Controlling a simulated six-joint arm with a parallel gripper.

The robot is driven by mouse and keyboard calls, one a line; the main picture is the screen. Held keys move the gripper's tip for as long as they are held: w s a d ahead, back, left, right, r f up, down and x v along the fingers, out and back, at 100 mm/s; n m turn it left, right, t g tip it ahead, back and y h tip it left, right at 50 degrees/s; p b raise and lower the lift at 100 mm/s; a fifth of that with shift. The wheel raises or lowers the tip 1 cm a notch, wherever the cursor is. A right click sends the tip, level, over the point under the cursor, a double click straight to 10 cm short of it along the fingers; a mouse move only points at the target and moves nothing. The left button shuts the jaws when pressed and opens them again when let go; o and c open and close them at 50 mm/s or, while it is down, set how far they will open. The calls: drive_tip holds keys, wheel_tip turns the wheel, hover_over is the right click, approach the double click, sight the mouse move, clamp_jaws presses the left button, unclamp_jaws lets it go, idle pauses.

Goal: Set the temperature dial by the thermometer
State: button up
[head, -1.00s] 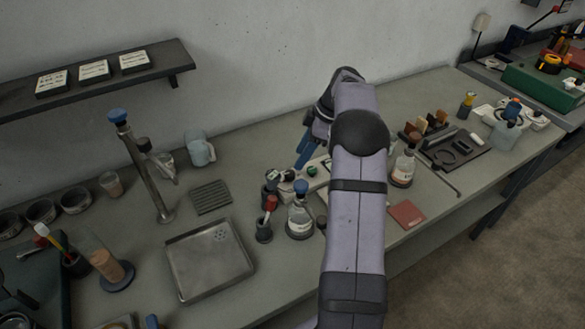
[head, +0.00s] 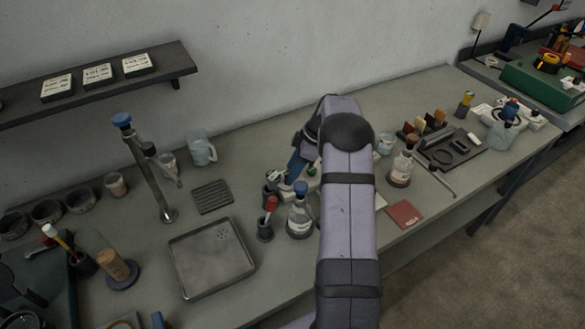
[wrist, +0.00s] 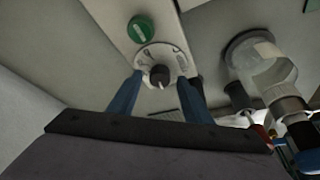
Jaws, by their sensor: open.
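The temperature dial is a dark round knob (wrist: 159,75) on a pale marked disc (wrist: 163,58), in the wrist view. It sits on a light panel beside a green round button (wrist: 141,29). My gripper (wrist: 158,88) is open, its two blue fingers reaching either side of the knob; I cannot tell whether they touch it. In the head view my gripper (head: 295,174) is low over the light box at the middle of the bench, and my arm hides most of that box and the dial. I cannot make out a thermometer.
A glass bottle with a blue stopper (head: 299,219) and a dark holder with a red-topped item (head: 266,226) stand close to the left of my arm. A brown-stoppered bottle (head: 401,171) and a red card (head: 405,214) are to its right. A metal tray (head: 212,260) lies front left.

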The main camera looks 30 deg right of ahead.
drive_tip(key=c, duration=1.1)
drive_tip(key=shift+o, duration=0.2)
